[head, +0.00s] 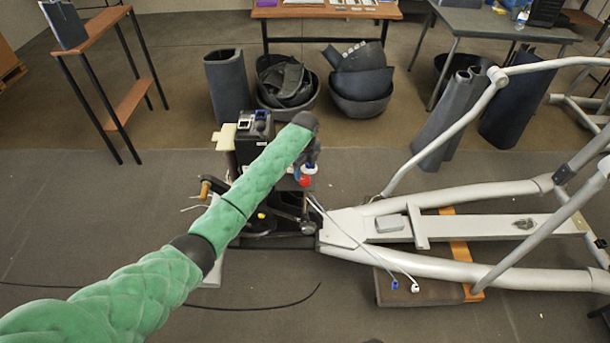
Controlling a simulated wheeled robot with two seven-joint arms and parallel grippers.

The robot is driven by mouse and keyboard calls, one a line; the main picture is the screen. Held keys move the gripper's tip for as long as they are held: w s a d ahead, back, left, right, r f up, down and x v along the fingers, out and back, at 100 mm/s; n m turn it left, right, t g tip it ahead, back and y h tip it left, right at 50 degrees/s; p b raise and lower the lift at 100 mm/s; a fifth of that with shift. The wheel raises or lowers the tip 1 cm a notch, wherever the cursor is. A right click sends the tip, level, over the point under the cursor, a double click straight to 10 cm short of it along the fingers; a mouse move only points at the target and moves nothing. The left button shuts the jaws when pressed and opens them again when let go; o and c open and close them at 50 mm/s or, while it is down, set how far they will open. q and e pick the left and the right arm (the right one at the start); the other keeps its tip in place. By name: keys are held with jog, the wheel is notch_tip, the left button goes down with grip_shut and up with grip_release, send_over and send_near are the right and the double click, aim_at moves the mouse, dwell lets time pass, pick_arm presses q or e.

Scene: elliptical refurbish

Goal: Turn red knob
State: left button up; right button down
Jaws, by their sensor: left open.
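The red knob (305,180) is a small red part with a white and blue piece just above it, on the dark mechanism at the front of the grey elliptical frame. My left arm, in green padding, reaches in from the lower left. My left gripper (311,157) is dark and open, pointing down just above the knob. Its fingers are small and partly hidden by the arm's end, so I cannot tell whether they touch the knob. The arm also covers part of the mechanism. My right gripper is not in view.
The elliptical frame (480,229) stretches right, with raised grey bars. A black box (253,132) stands behind my left arm. Loose cables (350,236) lie in front of the mechanism. Black bins (361,92) and dark covers stand behind.

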aim_at(305, 179)
pick_arm(q)
jog(key=shift+f+p, duration=0.4)
jog(key=shift+f, duration=1.75)
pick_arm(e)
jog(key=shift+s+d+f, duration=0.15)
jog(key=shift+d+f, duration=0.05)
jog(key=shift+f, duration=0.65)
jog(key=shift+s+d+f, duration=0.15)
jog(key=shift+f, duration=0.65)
pick_arm(q)
jog(key=c, duration=1)
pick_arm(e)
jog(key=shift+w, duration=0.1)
